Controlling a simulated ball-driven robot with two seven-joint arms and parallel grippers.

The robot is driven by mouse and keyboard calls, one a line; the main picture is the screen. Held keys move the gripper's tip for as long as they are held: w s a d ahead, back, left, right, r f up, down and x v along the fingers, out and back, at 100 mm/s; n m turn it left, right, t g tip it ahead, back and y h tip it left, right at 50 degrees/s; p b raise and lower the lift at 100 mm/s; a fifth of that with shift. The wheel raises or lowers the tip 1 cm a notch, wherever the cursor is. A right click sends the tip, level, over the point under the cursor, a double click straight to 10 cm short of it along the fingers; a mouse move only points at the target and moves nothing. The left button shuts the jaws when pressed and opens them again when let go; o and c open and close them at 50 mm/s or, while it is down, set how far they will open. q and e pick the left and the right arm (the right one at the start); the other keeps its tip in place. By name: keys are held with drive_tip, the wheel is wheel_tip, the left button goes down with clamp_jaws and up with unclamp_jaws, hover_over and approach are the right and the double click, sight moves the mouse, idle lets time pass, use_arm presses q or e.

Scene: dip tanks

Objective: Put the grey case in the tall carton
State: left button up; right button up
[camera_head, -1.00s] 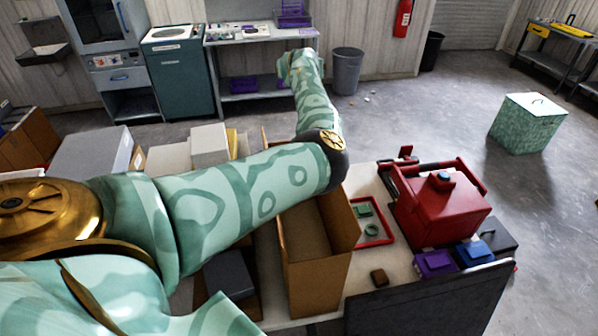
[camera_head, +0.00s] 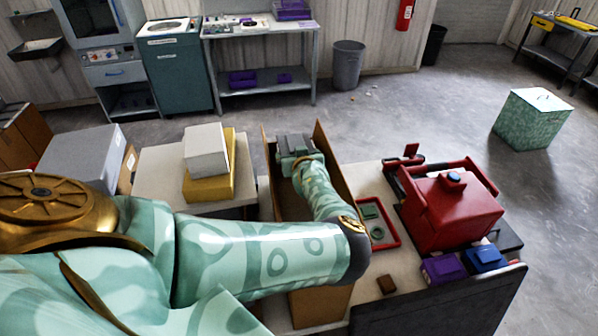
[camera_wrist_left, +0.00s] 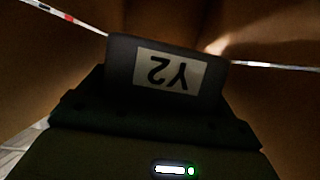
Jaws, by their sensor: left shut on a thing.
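The tall carton (camera_head: 347,170) is brown, upright and open at the top, on the table right of the middle of the head view. My left gripper (camera_head: 295,153) is between its upper walls, toward the far end, reached over from the left. In the left wrist view my left gripper (camera_wrist_left: 155,133) is shut on the dark grey case (camera_wrist_left: 125,72), which carries a pale label reading Y2 upside down. Brown carton walls (camera_wrist_left: 270,105) rise on both sides of it. The lower part of the case and the carton floor are hidden. My right gripper is not in view.
A red machine (camera_head: 450,212), a red tray (camera_head: 391,240), a purple box (camera_head: 442,269) and a blue box (camera_head: 484,258) stand right of the carton. A white box (camera_head: 206,150) lies on a yellow box (camera_head: 212,185) to the left. A large grey box (camera_head: 82,158) stands farther left.

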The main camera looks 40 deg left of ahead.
use_arm(q)
wheel_tip(320, 180, down, 14)
drive_tip(key=b, duration=0.9)
drive_tip(key=shift+f+b, duration=0.15)
drive_tip(key=shift+b, duration=0.2)
drive_tip(key=shift+f+b, duration=0.45)
drive_tip(key=shift+f, duration=0.15)
drive_tip(key=o, duration=0.8)
drive_tip(key=shift+c, duration=0.2)
